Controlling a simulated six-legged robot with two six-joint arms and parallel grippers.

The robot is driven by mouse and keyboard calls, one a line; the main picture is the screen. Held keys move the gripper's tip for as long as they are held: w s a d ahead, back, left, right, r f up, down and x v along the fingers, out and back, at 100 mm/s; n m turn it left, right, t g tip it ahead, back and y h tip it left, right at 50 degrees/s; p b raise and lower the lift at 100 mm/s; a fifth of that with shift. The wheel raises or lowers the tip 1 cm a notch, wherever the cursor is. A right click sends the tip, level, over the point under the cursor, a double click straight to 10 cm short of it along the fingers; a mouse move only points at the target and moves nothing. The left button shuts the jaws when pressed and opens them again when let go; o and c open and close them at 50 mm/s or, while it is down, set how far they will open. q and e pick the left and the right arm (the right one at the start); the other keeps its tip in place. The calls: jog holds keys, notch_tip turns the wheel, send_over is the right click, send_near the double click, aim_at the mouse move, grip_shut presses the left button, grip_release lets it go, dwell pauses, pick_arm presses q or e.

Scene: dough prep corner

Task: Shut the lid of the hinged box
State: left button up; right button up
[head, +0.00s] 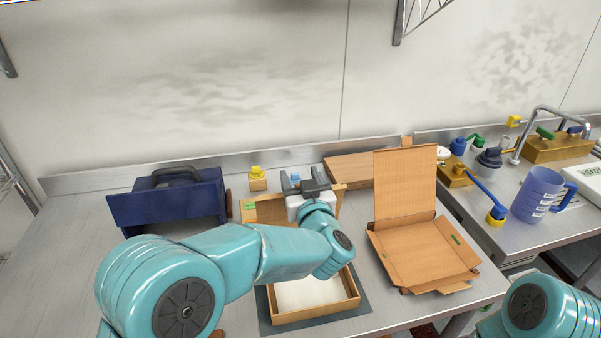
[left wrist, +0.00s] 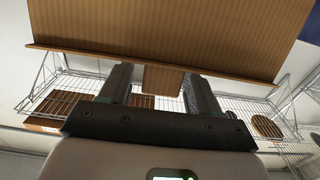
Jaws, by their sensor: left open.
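A shallow brown hinged box (head: 352,303) sits open at the front middle of the table, with a pale interior. Its raised lid (head: 262,212), a brown panel with a green mark, stands behind it, partly hidden by my left arm. My left gripper (head: 307,182) is open and empty at the lid's upper edge; contact cannot be told. In the left wrist view, the open fingers (left wrist: 157,80) point toward a brown ribbed panel (left wrist: 160,40), which looks like the lid. My right gripper is not in view; only part of that arm shows at the lower right.
A second open cardboard box (head: 425,250) stands to the right with its flap upright. A dark blue box (head: 170,208) is at the left. The right counter holds a blue jug (head: 538,195).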

pick_arm(q)
jog(key=shift+w, duration=0.25)
jog(key=shift+a, duration=0.1)
jog(key=shift+c, duration=0.3)
grip_shut()
jog(key=shift+s+f+b, duration=0.15)
jog(key=shift+s+b, duration=0.05)
jog(key=shift+b, duration=0.2)
jog(key=s+d+f+t+b, duration=0.2)
jog(key=s+b, duration=0.4)
jog(key=b, duration=0.5)
jog(key=s+d+f+t+y+b, duration=0.1)
jog(key=s+d+f+t+b, duration=0.1)
jog(key=s+b, duration=0.4)
jog(key=shift+f+t+y+b, duration=0.3)
jog(key=shift+f+t+b, duration=0.55)
jog(key=shift+b, duration=2)
jog(key=shift+f+g, duration=0.2)
jog(key=shift+g, duration=0.05)
